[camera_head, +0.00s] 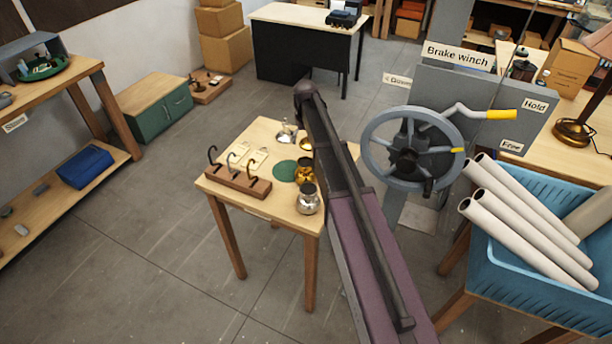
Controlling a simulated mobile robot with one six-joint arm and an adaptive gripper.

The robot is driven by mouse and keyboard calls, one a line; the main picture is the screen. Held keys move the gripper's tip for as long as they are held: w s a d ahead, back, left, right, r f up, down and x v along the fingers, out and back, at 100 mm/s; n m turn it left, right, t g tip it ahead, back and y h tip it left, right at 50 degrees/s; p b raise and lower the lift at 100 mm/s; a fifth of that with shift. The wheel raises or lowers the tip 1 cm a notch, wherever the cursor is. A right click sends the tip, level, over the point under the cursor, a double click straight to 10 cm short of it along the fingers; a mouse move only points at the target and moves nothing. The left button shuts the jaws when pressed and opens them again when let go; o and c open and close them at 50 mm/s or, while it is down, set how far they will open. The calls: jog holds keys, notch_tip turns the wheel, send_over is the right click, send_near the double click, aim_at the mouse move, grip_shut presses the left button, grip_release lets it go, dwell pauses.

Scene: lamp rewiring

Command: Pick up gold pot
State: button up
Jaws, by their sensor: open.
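A gold pot (304,171) stands on the small wooden table (240,205), near its right side. My arm passes close beside it on the right and may cover part of it. A silver pot (307,200) stands just in front of it. A green round mat (285,171) lies to its left. A smaller gold piece (305,144) sits farther back, partly hidden by my arm. My arm reaches up from the bottom of the picture across the table's right side. I cannot make out my gripper or its fingers.
A wooden rack with dark hooks (238,182) and pale cards (257,158) share the small table, with a silver item (287,133) behind. Right are a brake winch wheel (412,148) and a blue crate (500,270) of tubes. Floor at left is clear.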

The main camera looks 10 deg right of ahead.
aim_at(305, 164)
jog(key=shift+f+b, duration=3.75)
jog(key=shift+f, duration=0.2)
jog(key=shift+f, duration=0.15)
jog(key=shift+s+f+b, duration=0.15)
jog(key=shift+f+b, duration=2.3)
jog(key=shift+b, duration=0.15)
jog(key=c, duration=1)
jog(key=shift+r+p, duration=0.25)
jog(key=shift+p, duration=0.05)
notch_tip(305, 164, up, 10)
jog(key=p, duration=0.9)
jog(key=shift+f, duration=0.2)
